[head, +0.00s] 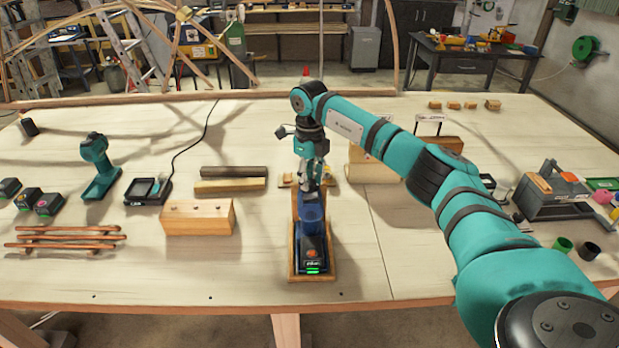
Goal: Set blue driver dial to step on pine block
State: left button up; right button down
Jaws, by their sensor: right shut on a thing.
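The blue driver (313,243) rests in a wooden cradle (293,276) at the front middle of the table. Its dark battery end with a green light faces me. My right gripper (311,187) comes down from above onto the driver's far end, where the dial is. It is shut there, and its fingers hide the dial and its marks, so I cannot read the step. The pine block (197,218) lies left of the driver, with small screw heads on top. My left gripper is not in view.
A teal driver (96,165), a charger (147,191), copper-coloured rods (65,238) and batteries (47,204) are at the left. Two bars (232,179) lie behind the pine block. A grey toolbox (553,192) stands at the right. The front right tabletop is partly clear.

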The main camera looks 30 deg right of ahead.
aim_at(309, 182)
jog(key=shift+r+m, duration=0.1)
jog(key=shift+m, duration=0.2)
jog(key=c, duration=1.3)
grip_release()
notch_tip(309, 182, up, 12)
